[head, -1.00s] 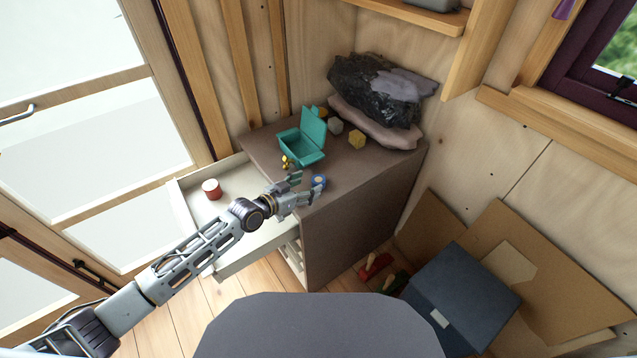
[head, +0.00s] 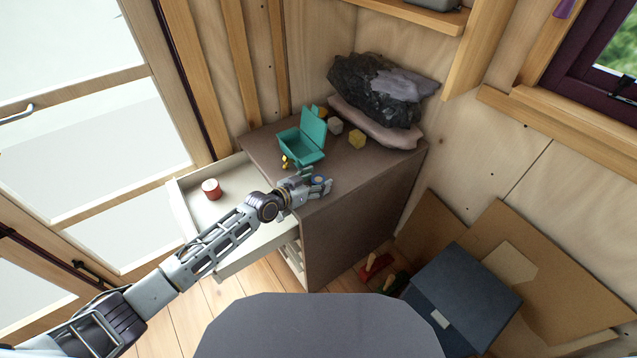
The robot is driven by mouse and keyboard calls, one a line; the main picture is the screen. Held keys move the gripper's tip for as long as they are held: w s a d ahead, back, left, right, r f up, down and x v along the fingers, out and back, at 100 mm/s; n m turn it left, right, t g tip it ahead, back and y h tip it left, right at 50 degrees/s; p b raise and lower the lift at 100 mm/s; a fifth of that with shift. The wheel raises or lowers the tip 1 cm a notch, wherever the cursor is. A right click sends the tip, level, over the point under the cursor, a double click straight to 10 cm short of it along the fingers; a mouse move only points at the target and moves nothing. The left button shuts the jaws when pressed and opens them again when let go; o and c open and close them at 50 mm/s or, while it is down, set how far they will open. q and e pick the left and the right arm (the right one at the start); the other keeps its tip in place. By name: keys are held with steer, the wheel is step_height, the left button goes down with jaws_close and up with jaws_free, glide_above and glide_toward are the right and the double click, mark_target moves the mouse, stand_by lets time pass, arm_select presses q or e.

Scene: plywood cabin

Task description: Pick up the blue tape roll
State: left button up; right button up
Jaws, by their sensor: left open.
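The blue tape roll (head: 318,180) lies on the brown top of the cabinet (head: 357,185), near its front edge. My left gripper (head: 319,181) is open, with its fingers around the roll's place, one on the far side and one on the near side. The fingers partly hide the roll. Whether they touch it I cannot tell. My right gripper is not in view.
An open teal box (head: 302,146) and a small golden figure (head: 286,162) stand just behind the gripper. A yellow block (head: 357,139) and a large dark rock (head: 375,90) are farther back. A red-and-white roll (head: 211,188) sits in the open drawer (head: 240,174).

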mark_target(316, 181)
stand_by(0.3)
arm_select(q)
steer(key=c, duration=1.1)
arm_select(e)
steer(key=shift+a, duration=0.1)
arm_select(q)
steer(key=shift+r, duration=0.1)
steer(key=shift+r, duration=0.4)
step_height(316, 181, up, 8)
steer(key=shift+f+p, duration=0.15)
steer(key=shift+p, duration=0.5)
steer(key=shift+r, duration=0.7)
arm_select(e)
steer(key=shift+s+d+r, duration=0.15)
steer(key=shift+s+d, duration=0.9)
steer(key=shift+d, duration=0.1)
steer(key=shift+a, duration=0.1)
